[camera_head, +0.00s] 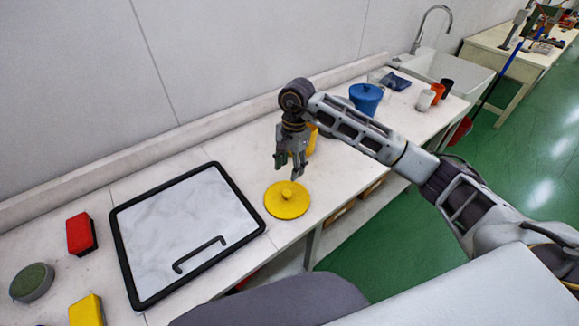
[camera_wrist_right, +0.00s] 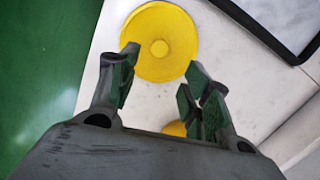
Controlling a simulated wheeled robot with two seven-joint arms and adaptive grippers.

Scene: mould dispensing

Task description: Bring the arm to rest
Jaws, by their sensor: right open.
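My right gripper (camera_head: 288,164) is above the counter, pointing down, with its fingers apart and nothing between them. A yellow round lid with a knob (camera_head: 287,200) lies on the counter just in front of and below it. In the right wrist view the open fingers (camera_wrist_right: 160,88) show with the yellow lid (camera_wrist_right: 160,25) beyond them. A yellow container (camera_head: 311,140) stands behind the gripper, partly hidden by it and the arm. A small part of something yellow (camera_wrist_right: 174,128) shows between the finger bases in the wrist view. My left gripper is not in view.
A black-framed tray (camera_head: 190,220) lies left of the lid. A red block (camera_head: 81,234), a yellow block (camera_head: 87,311) and a round green-topped item (camera_head: 32,282) are at far left. A blue pot (camera_head: 366,97), cups (camera_head: 426,99) and a sink (camera_head: 444,70) are beyond my arm.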

